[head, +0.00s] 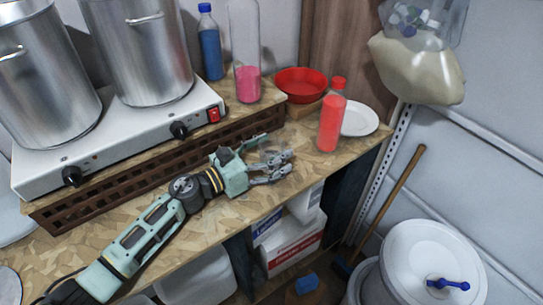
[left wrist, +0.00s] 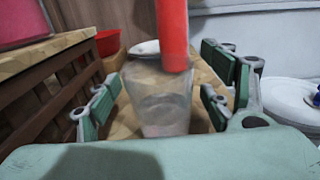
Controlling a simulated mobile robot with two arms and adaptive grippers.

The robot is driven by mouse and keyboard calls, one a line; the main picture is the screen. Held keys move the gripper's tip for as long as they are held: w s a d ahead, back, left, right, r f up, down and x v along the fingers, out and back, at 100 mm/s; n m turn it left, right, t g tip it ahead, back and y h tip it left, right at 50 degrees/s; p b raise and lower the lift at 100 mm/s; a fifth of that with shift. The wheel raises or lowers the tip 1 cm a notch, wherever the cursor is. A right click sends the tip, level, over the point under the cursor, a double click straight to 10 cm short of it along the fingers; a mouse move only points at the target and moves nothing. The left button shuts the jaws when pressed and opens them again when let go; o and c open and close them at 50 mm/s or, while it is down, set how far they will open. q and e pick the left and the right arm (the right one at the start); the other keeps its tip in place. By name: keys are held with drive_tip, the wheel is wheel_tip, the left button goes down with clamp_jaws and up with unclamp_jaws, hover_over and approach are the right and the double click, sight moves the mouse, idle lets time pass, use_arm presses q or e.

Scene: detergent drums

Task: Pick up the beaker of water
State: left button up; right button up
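The clear beaker of water (left wrist: 163,105) stands in the middle of the left wrist view, with water in its lower part. In the head view it is a faint, see-through shape (head: 271,153) at my left gripper's fingers, hard to make out. My left gripper (head: 274,158) is low over the wooden worktop, pointing right. Its green-padded fingers (left wrist: 165,98) are open, one on each side of the beaker, with a small gap showing on both sides. The beaker's base is partly hidden by the gripper body. My right gripper is not in view.
A red-filled bottle (head: 330,122) stands just beyond the beaker. Behind are a white plate (head: 360,119) and a red bowl (head: 301,83). A slatted brown shelf (head: 130,177) runs along the left. The worktop's front edge (head: 232,228) is close to my arm.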

use_arm(q)
drive_tip(key=c, duration=1.3)
drive_tip(key=shift+r, duration=0.15)
drive_tip(key=shift+r, duration=0.75)
wheel_tip(320, 180, up, 3)
drive_tip(key=shift+s+d+f+p, duration=0.1)
drive_tip(key=shift+s+f+p, duration=0.05)
drive_tip(key=shift+p, duration=0.15)
drive_tip(key=s+d+r+p, duration=0.6)
drive_tip(key=d+p, duration=0.1)
drive_tip(key=d, duration=0.2)
drive_tip(key=shift+s+r+p, duration=0.25)
drive_tip(key=shift+s+p, duration=0.05)
drive_tip(key=shift+s, duration=0.1)
idle(0.5)
